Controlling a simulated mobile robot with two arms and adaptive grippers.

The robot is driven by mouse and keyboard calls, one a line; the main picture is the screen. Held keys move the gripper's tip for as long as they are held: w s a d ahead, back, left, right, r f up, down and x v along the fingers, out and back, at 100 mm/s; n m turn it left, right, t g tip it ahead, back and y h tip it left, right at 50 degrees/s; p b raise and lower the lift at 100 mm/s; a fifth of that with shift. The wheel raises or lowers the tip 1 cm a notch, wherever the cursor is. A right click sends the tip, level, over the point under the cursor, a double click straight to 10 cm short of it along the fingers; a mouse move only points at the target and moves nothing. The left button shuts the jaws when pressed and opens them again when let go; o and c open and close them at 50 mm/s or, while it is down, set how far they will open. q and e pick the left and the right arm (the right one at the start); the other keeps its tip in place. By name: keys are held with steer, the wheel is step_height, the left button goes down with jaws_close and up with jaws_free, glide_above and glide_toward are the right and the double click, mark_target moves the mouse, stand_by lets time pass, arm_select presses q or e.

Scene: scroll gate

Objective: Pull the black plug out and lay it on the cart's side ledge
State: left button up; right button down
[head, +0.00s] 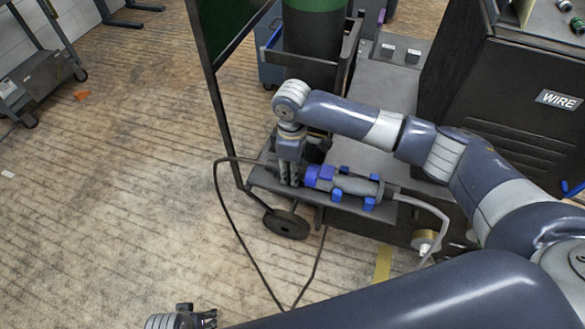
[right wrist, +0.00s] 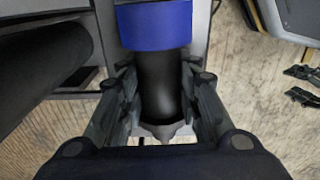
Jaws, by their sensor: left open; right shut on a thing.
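The black plug (right wrist: 160,85) is upright between the fingers of my right gripper (right wrist: 162,115) in the right wrist view, its top end against a blue collar (right wrist: 153,25). In the head view my right gripper (head: 290,178) points down and is shut on the plug, which its fingers mostly hide. Right of it, a grey connector body (head: 357,187) with blue parts lies along the cart's side ledge (head: 265,180). I cannot tell whether a gap separates plug and connector. My left gripper (head: 206,317) is open and empty at the bottom edge, away from the cart.
A dark cable (head: 222,208) loops from the plug side down to the floor. A grey cable (head: 435,212) leaves the connector's right end. A green cylinder (head: 314,30) stands on the cart behind, near the black wire box (head: 500,120). The floor (head: 120,180) at left is mostly clear.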

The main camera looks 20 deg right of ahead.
mark_target(275, 164)
steer(key=shift+w+a, duration=0.2)
steer(key=shift+a, duration=0.15)
steer(key=shift+w+a, duration=0.35)
steer(key=shift+a, duration=0.25)
steer(key=shift+w+a, duration=0.35)
steer(key=shift+a, duration=0.15)
arm_select(q)
steer(key=shift+s+f, duration=0.1)
steer(key=shift+f, duration=0.25)
arm_select(e)
steer(key=shift+w+a, duration=0.3)
steer(key=shift+a, duration=0.15)
arm_select(q)
steer(key=shift+s, duration=0.15)
steer(key=shift+p, duration=0.3)
arm_select(e)
steer(key=shift+d, duration=0.1)
steer(key=shift+s+d+r+p, duration=0.1)
steer(key=shift+d+r+p, duration=0.05)
steer(key=shift+d+p, duration=0.2)
arm_select(q)
steer(key=s+f+p, duration=0.1)
steer(key=s+f, duration=0.2)
steer(key=f, duration=0.3)
steer(key=shift+s+a, duration=0.15)
steer(key=shift+a, duration=0.1)
arm_select(e)
steer(key=shift+s+d, duration=0.1)
steer(key=shift+d, duration=0.3)
